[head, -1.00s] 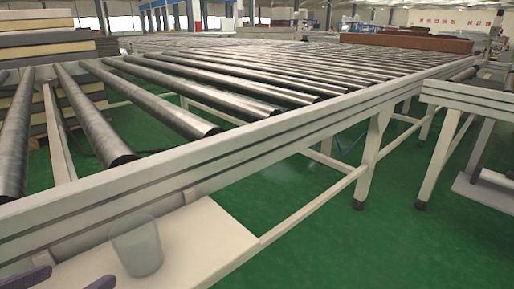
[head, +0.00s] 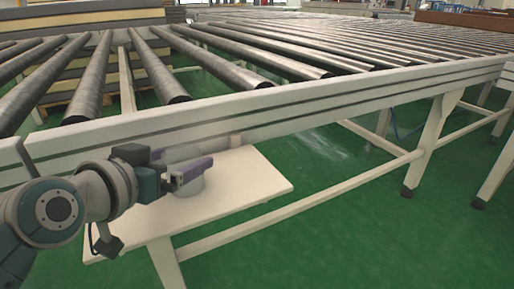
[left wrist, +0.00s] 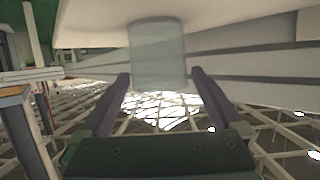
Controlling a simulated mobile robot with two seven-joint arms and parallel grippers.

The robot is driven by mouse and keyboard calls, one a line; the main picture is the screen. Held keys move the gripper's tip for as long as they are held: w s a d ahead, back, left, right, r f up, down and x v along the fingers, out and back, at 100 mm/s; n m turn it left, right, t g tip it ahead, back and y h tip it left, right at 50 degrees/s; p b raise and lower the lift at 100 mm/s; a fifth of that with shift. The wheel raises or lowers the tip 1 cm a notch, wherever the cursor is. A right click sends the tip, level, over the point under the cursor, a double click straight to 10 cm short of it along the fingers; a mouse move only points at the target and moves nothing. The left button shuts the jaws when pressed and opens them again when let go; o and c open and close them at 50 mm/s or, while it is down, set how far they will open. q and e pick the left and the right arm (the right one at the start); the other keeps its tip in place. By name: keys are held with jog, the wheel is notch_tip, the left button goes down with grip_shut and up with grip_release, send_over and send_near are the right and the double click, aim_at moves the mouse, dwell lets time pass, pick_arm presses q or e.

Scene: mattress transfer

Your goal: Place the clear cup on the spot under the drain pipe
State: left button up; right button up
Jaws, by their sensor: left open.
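The clear cup (head: 183,153) stands upright on a white shelf (head: 250,185) beside the conveyor rail. My left gripper (head: 192,172) comes in from the left at cup height, with its purple fingers partly hiding the cup. In the left wrist view, which appears upside down, the clear cup (left wrist: 158,52) shows between and just beyond the tips of my open left gripper (left wrist: 161,74). I cannot tell whether a finger touches it. No drain pipe or marked spot can be made out. My right gripper is not in view.
The roller conveyor's side rail (head: 330,108) runs right behind the shelf. The shelf is bare to the right and in front of the cup. Green floor lies beyond its edge.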

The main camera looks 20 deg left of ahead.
pick_arm(q)
jog(key=shift+x, duration=0.8)
jog(key=shift+c, duration=0.4)
jog(key=c, duration=1.2)
jog(key=shift+o, duration=0.2)
jog(key=shift+r, duration=0.15)
